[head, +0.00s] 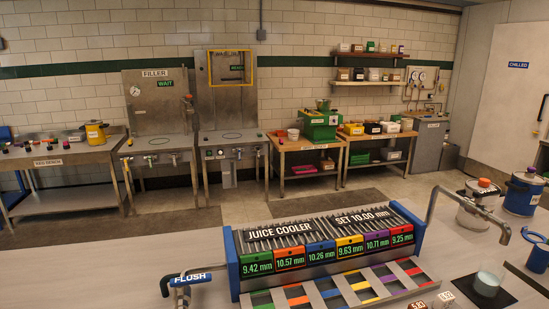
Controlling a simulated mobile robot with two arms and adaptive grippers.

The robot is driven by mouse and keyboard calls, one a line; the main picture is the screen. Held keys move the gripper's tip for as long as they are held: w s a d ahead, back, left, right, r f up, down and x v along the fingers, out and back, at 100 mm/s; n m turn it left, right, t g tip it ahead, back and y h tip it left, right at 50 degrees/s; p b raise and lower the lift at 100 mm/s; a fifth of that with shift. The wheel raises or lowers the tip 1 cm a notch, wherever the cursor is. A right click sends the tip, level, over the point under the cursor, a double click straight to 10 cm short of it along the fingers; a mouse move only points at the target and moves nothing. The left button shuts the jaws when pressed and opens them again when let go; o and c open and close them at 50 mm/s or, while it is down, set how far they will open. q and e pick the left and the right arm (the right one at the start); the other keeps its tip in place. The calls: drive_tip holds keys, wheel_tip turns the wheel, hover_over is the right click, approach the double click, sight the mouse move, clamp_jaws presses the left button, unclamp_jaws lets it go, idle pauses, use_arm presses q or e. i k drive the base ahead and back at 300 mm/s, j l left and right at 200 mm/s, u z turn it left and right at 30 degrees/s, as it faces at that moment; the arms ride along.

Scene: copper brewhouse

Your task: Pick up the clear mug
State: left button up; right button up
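A clear mug (487,281) with a pale bluish look stands on a small black mat (492,294) at the lower right, on the near grey worktop. It is small in the head view, and I cannot make out a handle or tell whether it holds anything. Neither of my grippers shows in the head view.
The juice cooler (318,248), with coloured gap readouts and a blue FLUSH handle (190,280), fills the worktop's middle. A bent metal pipe (470,203) rises right of it. A lidded pot (478,205) and blue canister (522,192) stand behind the mug. The worktop's left is clear.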

sight(490, 277)
drive_tip(key=z, duration=1.45)
